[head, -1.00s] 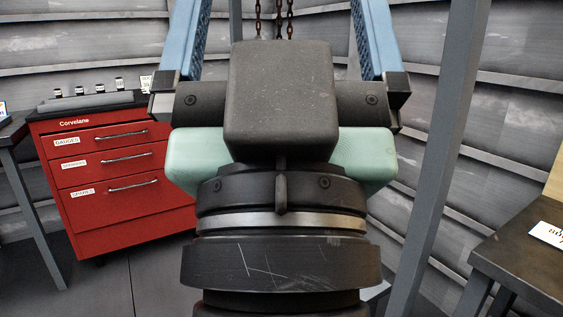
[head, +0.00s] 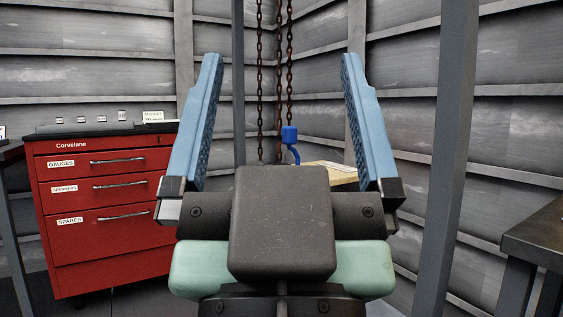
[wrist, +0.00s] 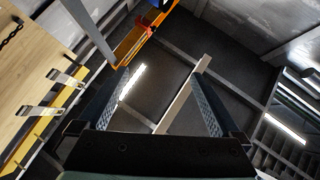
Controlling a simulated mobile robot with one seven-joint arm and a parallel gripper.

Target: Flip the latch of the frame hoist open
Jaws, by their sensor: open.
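My gripper (head: 280,62) points upward in the head view, its two blue fingers spread wide with nothing between them. It also shows in the wrist view (wrist: 160,82), open and empty. Rusty chains (head: 260,70) hang beyond the fingers. A blue block with a curved hook-like piece (head: 289,134) shows between the fingers, beyond my gripper and apart from it. In the wrist view, an orange beam-like part (wrist: 136,40) with a red piece (wrist: 143,26) lies above the left finger; a blue part is cut off at the top edge. I cannot make out the latch.
A red drawer cabinet (head: 105,215) stands at left, its drawers shut. A grey post (head: 452,150) rises at right, before a dark table (head: 545,235). A wooden surface (head: 335,172) lies behind my gripper. In the wrist view, a wooden panel (wrist: 35,70) fills the left.

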